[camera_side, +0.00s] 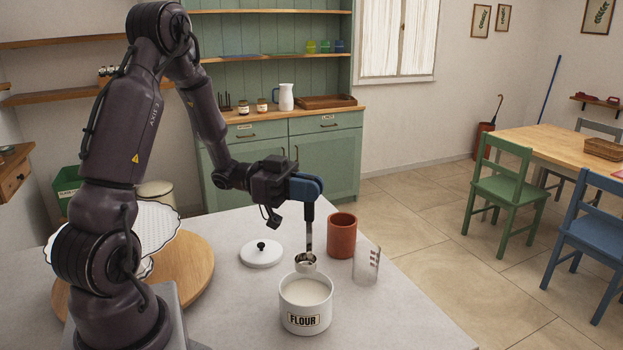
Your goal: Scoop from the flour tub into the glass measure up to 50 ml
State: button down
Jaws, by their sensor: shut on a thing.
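The white flour tub (305,317), labelled FLOUR, stands open near the front of the table, filled with white flour (306,290). My gripper (308,206) points down above the tub's back edge and is shut on the upright handle of a metal scoop (306,263). The scoop's bowl is just above or behind the tub's far rim; I cannot tell whether it touches. What the bowl holds is too small to tell. The glass measure (366,264), clear with reddish marks, stands right of the tub and looks empty.
A terracotta pot (341,236) stands behind and left of the glass measure, close to it. A white lid (261,254) with a black knob lies left of the scoop. A round wooden board (196,262) is further left. The table's right edge is near the measure.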

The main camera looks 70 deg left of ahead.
jog(key=shift+f, duration=4.8)
jog(key=shift+r, duration=0.1)
jog(key=shift+r, duration=5.5)
